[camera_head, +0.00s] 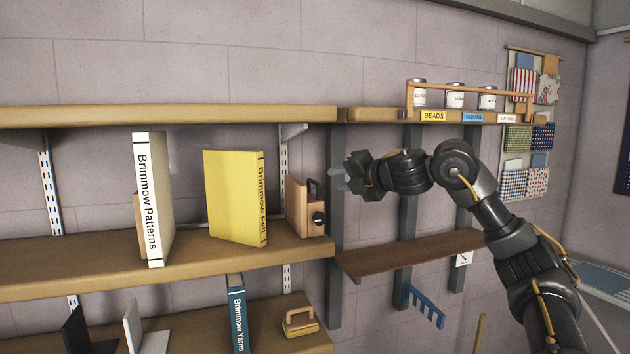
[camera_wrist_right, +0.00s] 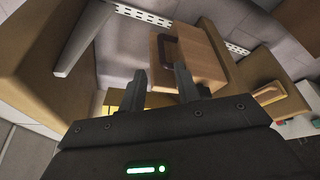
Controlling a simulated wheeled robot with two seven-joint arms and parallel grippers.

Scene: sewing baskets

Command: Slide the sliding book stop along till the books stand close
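The sliding book stop (camera_head: 301,207) is a wooden block with a dark handle and a black knob, at the right end of the middle shelf. It also shows in the right wrist view (camera_wrist_right: 203,60), just beyond the fingers. The yellow book Brimmow Felt (camera_head: 236,197) stands left of it, apart from it. The white book Brimmow Patterns (camera_head: 153,200) stands farther left, with a wide gap between the books. My right gripper (camera_head: 340,179) is right of the stop, its fingers apart with nothing seen between them (camera_wrist_right: 158,85). My left gripper is not in view.
The middle shelf (camera_head: 60,262) has an upper shelf (camera_head: 200,114) above it. A lower shelf (camera_head: 200,325) holds the book Brimmow Yarns (camera_head: 237,312), bookends and a wooden-handled block (camera_head: 299,322). A dark upright (camera_head: 335,230) stands beside the shelf end. A brown shelf (camera_head: 410,254) lies below my right arm.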

